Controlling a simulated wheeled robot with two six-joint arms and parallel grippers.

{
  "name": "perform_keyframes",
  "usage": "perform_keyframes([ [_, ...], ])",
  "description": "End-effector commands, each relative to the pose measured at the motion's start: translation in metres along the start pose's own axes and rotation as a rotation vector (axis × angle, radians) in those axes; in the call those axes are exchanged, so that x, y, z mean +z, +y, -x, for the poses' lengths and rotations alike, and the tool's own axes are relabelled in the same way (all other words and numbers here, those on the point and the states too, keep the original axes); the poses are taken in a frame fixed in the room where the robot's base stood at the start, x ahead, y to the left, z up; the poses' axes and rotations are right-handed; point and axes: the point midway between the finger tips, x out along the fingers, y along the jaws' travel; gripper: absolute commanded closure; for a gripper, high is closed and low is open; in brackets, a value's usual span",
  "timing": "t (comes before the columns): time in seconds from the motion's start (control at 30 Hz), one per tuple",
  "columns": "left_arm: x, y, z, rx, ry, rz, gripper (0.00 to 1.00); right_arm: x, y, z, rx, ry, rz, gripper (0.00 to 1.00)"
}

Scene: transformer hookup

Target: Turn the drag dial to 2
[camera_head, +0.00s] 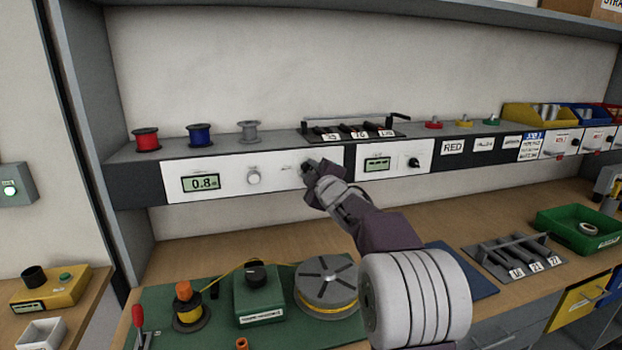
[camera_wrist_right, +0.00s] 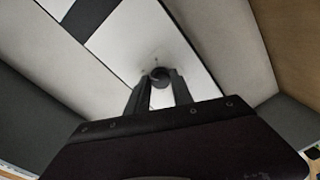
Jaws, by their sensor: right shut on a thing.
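My right gripper (camera_head: 313,174) reaches up to the white front panel (camera_head: 226,166) under the shelf. In the right wrist view its two dark fingers (camera_wrist_right: 160,92) are shut on a round dark knob (camera_wrist_right: 161,73) on that panel. The gripper mostly hides this knob in the head view, and its setting is unreadable. On the bench, a green box (camera_head: 258,295) carries a black dial (camera_head: 256,272) on top; its label and scale are too small to read. I cannot tell which knob is the drag dial. My left gripper is out of view.
Another black knob (camera_head: 413,162) is to the right. A yellow wire spool (camera_head: 189,310) and a slotted grey disc (camera_head: 326,282) flank the green box. A green bin (camera_head: 577,229) stands at right.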

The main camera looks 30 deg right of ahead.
Motion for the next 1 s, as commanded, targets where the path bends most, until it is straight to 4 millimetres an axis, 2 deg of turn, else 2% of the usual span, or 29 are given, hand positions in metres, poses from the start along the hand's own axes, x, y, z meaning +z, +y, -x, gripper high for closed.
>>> perform_keyframes([
  [0.4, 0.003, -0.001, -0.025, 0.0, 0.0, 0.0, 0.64, -0.001, -0.002, 0.0, 0.0, -0.022, 0.394, 1.0],
  [1.0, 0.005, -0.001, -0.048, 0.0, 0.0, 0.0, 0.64, -0.002, -0.001, 0.0, -0.003, -0.054, 0.895, 1.0],
])
